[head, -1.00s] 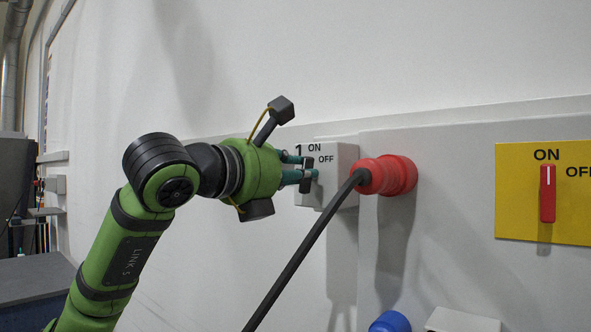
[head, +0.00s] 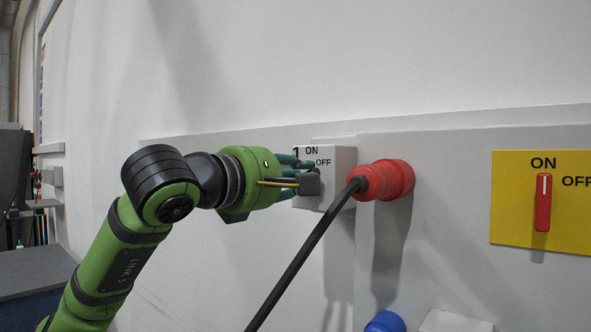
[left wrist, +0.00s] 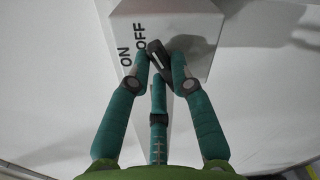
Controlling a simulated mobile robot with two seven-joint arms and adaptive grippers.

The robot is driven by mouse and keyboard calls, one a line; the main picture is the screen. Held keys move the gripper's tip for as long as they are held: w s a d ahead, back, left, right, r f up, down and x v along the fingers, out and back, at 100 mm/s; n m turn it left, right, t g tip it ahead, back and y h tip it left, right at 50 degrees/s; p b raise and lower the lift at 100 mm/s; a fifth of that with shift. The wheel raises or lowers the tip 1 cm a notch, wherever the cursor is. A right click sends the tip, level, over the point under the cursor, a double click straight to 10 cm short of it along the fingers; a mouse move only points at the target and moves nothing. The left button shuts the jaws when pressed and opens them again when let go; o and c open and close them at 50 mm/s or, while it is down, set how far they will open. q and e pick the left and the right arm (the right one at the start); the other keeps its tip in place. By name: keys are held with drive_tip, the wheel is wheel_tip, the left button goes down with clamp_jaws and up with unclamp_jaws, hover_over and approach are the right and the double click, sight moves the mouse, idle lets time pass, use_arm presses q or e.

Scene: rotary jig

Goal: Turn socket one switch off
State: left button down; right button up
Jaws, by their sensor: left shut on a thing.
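The socket one switch box (head: 337,178) is pale grey, marked 1, ON and OFF, and is on the wall panel. It also fills the top of the left wrist view (left wrist: 190,15). My left gripper (head: 303,172) is at the front of this box. Its teal fingers are closed around the dark switch knob (left wrist: 157,57). In the wrist view, the knob's upper end lies close to the word OFF. My right gripper is not in view.
A red plug (head: 388,180) with a thick black cable (head: 300,265) is just right of the box. A yellow plate (head: 510,220) with a red switch (head: 543,203) is farther right. A blue connector (head: 388,322) is at the bottom. A dark bench (head: 35,273) stands at left.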

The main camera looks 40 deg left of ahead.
use_arm(q)
drive_tip(key=m+p, duration=0.1)
drive_tip(key=m, duration=0.4)
drive_tip(key=shift+d, duration=0.15)
drive_tip(key=shift+f+m, duration=0.1)
drive_tip(key=shift+m, duration=0.2)
idle(0.3)
drive_tip(key=c, duration=1.1)
unclamp_jaws()
drive_tip(key=s, duration=1.2)
drive_tip(key=shift+a, duration=0.45)
